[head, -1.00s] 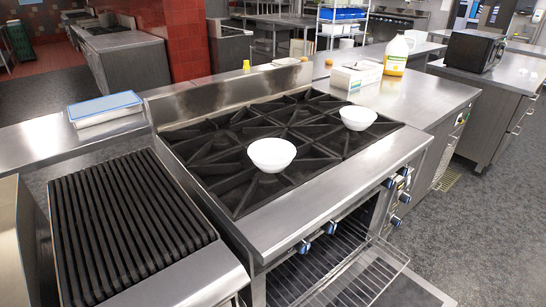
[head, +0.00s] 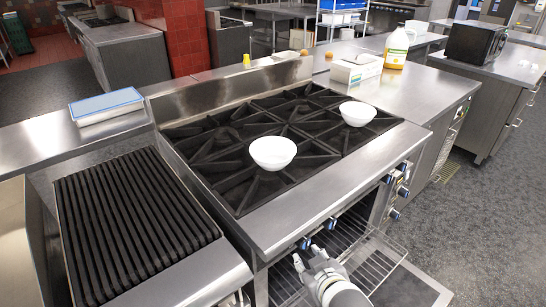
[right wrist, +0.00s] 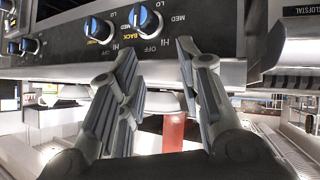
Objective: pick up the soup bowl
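Two white bowls stand upright on the black grates of the stove. The nearer bowl (head: 272,153) is on the front left part, and the other bowl (head: 357,114) is at the right; I cannot tell which is the soup bowl. My right gripper (head: 308,255) is at the bottom of the head view, in front of the stove's knobs and below its front edge, well apart from both bowls. In the right wrist view its fingers (right wrist: 157,55) are spread with nothing between them, facing the knob panel (right wrist: 180,25). My left gripper is not in view.
The stove's steel front ledge (head: 335,190) is bare. A wire rack (head: 375,262) juts out below the knobs. A ribbed grill (head: 130,220) lies to the left. A white box (head: 356,68) and a jug (head: 396,48) stand on the right counter.

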